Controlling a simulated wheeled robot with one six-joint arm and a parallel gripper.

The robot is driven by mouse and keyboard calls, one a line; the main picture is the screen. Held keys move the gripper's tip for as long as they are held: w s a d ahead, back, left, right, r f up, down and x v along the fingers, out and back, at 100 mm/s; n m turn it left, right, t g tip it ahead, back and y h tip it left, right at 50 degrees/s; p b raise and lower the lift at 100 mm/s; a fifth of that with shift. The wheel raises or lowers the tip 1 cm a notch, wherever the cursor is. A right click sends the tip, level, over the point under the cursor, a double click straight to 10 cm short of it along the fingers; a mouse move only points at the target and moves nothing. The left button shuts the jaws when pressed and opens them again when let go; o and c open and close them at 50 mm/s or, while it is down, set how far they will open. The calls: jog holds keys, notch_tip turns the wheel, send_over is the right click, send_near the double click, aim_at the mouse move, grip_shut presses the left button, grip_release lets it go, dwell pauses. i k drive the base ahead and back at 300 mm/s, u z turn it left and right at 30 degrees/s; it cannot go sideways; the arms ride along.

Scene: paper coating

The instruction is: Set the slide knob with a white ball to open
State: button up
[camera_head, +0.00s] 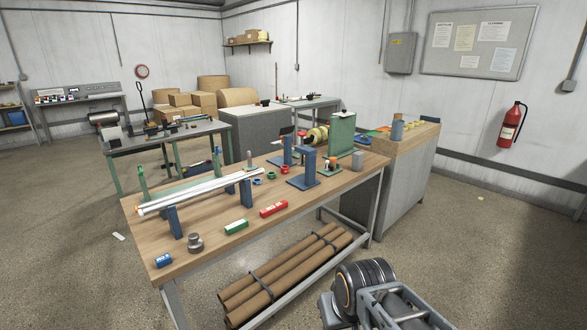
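I cannot make out for certain a slide knob with a white ball. A small pale tip (344,111) shows on top of the upright green housing (342,134) at the far right end of the wooden workbench, but it is too small to tell whether it is a ball or a slide. Whether anything there is open or shut cannot be told. Part of my arm shows at the bottom right, in front of the bench and apart from it. My gripper's fingers are not visible.
The workbench (205,246) carries white rods on stands (195,193), blue stands (303,178), a green box (237,227) and a red box (273,209). Brown tubes (290,275) lie underneath. A cabinet (405,185) adjoins the right end. Floor at right is mostly clear.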

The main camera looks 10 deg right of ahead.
aim_at(328, 168)
jog(key=u, duration=0.2)
jog(key=k, duration=0.15)
jog(key=z, duration=0.85)
jog(key=i, duration=0.85)
jog(key=z, duration=0.85)
jog(key=i, duration=1.15)
jog(key=u, duration=0.5)
jog(key=i, duration=0.85)
jog(key=u, duration=1.25)
jog(key=i, duration=0.5)
jog(key=u, duration=0.55)
